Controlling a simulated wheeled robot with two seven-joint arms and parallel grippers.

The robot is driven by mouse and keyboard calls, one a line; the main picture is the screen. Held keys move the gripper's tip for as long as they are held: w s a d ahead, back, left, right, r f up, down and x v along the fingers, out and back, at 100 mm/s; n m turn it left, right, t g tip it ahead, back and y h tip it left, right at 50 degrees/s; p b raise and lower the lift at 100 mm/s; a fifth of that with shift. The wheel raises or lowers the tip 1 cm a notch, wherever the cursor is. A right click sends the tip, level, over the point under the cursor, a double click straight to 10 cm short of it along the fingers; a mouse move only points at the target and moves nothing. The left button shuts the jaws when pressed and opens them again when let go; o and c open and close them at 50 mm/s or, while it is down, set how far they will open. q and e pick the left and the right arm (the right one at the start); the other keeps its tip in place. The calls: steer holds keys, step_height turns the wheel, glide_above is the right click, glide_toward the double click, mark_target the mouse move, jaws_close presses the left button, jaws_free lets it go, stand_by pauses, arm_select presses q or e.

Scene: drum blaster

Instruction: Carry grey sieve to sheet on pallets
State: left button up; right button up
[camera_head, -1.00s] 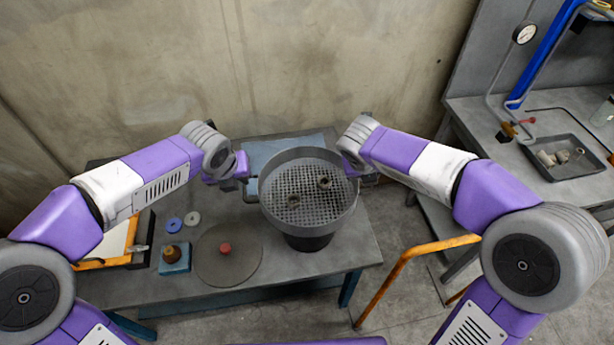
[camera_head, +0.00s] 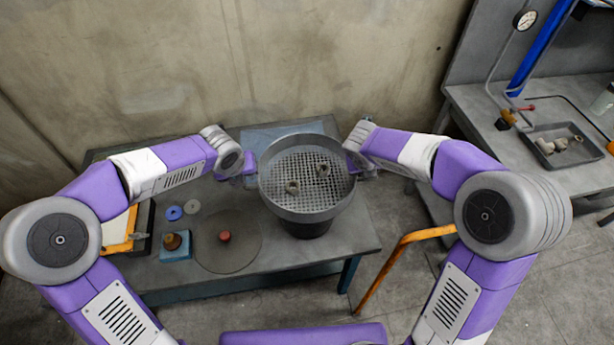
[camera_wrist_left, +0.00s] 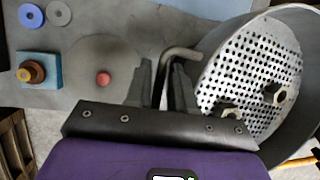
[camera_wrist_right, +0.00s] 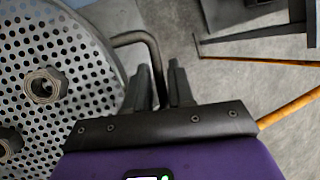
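The grey sieve (camera_head: 307,205) is a round pan with a perforated floor, over a dark bucket (camera_head: 308,230) on the table. Whether it rests on the bucket or hangs just above it, I cannot tell. Two metal nuts lie in it, one (camera_head: 293,187) nearer the left. My left gripper (camera_wrist_left: 163,75) is shut on the sieve's left bent-rod handle (camera_wrist_left: 180,52). My right gripper (camera_wrist_right: 158,78) is shut on the right handle (camera_wrist_right: 133,38). The sheet on pallets is not in view.
The grey table (camera_head: 345,240) also bears a round dark disc (camera_head: 245,255), a blue block with a brown knob (camera_head: 175,246) and small rings. A workbench with a tray (camera_head: 560,145) stands at the right. An orange rail (camera_head: 390,262) stands at the table's right; the wall is close behind.

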arm_select(q)
steer(key=shift+c, duration=0.3)
arm_select(e)
steer(key=shift+c, duration=0.3)
arm_select(q)
jaws_close()
arm_select(e)
jaws_close()
arm_select(q)
steer(key=shift+r, duration=0.15)
arm_select(e)
steer(key=shift+r, duration=0.15)
